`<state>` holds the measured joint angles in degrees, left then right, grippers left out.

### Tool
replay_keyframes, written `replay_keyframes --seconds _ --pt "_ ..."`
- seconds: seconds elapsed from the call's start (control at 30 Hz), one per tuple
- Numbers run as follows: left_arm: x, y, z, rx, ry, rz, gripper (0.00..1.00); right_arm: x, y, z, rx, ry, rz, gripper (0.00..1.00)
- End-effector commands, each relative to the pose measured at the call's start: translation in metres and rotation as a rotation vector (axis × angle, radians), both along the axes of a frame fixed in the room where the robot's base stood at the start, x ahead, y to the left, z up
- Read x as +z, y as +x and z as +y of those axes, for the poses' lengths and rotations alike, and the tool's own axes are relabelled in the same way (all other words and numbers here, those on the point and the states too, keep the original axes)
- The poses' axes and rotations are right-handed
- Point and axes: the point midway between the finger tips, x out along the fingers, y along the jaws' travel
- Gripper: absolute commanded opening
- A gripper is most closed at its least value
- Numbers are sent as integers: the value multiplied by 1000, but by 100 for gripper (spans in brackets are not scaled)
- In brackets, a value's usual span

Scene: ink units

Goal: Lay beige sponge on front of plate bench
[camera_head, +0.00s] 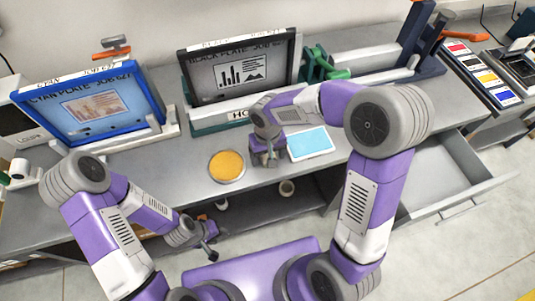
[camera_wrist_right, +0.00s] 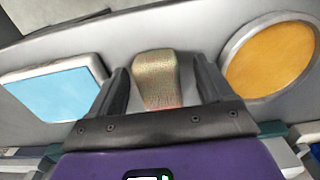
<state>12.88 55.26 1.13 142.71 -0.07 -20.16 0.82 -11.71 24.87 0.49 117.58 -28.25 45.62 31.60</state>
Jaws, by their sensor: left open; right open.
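The beige sponge (camera_wrist_right: 155,78) lies on the grey plate bench (camera_head: 188,172) and shows between the two dark fingers of my right gripper (camera_wrist_right: 160,90) in the right wrist view. The fingers stand open on either side of it; I cannot tell whether they touch it. In the head view my right gripper (camera_head: 267,157) points down at the bench between the orange round dish and the blue pad, and it hides the sponge. My left gripper (camera_head: 210,252) is open in front of the bench's front edge, with nothing seen in it.
The orange round dish (camera_head: 227,166) is left of my right gripper, the blue pad (camera_head: 311,142) right of it. The blue cyan-plate frame (camera_head: 90,102) and the black-plate frame (camera_head: 238,72) stand behind. An open drawer (camera_head: 445,175) juts out at right.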

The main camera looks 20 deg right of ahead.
Motion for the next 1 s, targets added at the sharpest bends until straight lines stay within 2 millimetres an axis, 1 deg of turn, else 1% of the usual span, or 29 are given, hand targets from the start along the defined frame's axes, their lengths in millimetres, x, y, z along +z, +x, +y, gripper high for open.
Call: replay_keyframes --seconds 0.17,0.4,0.5,0.6,0.77,1.0 --pt "6 0 0 0 0 0 43 23 1 0 -1 1 -6 80" --pt "18 0 0 0 0 0 43 76 1 1 0 2 -8 80" --pt "21 0 0 0 0 0 43 94 1 1 1 2 -7 80" --pt "24 0 0 0 0 0 43 108 1 0 0 1 -6 80" --pt "25 0 0 0 0 0 43 119 0 0 0 2 -3 80" --pt "25 0 0 0 0 0 43 120 0 0 1 1 -2 80"
